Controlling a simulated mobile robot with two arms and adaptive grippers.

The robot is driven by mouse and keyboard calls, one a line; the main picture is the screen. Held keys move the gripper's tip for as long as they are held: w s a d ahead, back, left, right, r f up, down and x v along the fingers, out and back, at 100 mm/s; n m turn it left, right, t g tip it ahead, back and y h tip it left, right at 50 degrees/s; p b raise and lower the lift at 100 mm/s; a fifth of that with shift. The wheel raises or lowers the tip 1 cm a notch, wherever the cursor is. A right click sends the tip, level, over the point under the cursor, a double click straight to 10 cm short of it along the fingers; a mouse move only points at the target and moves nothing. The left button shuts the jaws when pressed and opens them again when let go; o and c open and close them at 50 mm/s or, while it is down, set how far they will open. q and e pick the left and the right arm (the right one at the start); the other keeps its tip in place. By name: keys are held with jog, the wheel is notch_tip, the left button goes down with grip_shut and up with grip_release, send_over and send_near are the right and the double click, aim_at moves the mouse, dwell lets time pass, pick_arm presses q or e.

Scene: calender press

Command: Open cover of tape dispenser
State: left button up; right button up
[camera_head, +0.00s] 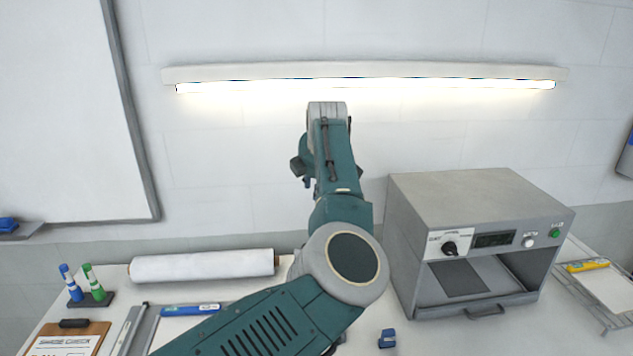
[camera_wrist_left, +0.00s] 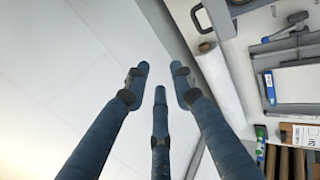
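A small blue object (camera_head: 387,338) stands on the table at the bottom centre of the head view, in front of the grey press. It may be the tape dispenser, but it is too small to tell, and no cover can be made out. My left arm rises across the middle of the head view and hides part of the table; its gripper is mostly hidden there. In the left wrist view my left gripper (camera_wrist_left: 160,78) has its three blue fingers spread apart with nothing between them, above and away from the table things. My right gripper is not in view.
The grey press (camera_head: 480,190) stands at the right. A white roll (camera_head: 203,266) lies at the back left, with pens (camera_head: 98,284), a clipboard (camera_head: 68,338) and a blue-labelled tool (camera_head: 190,310) nearby. A lamp (camera_head: 370,85) hangs on the wall. A tray (camera_head: 605,285) is at the far right.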

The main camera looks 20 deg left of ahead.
pick_arm(q)
jog(key=v, duration=0.2)
jog(key=shift+s+d+r, duration=0.1)
jog(key=shift+s+r, duration=0.1)
jog(key=shift+r, duration=0.15)
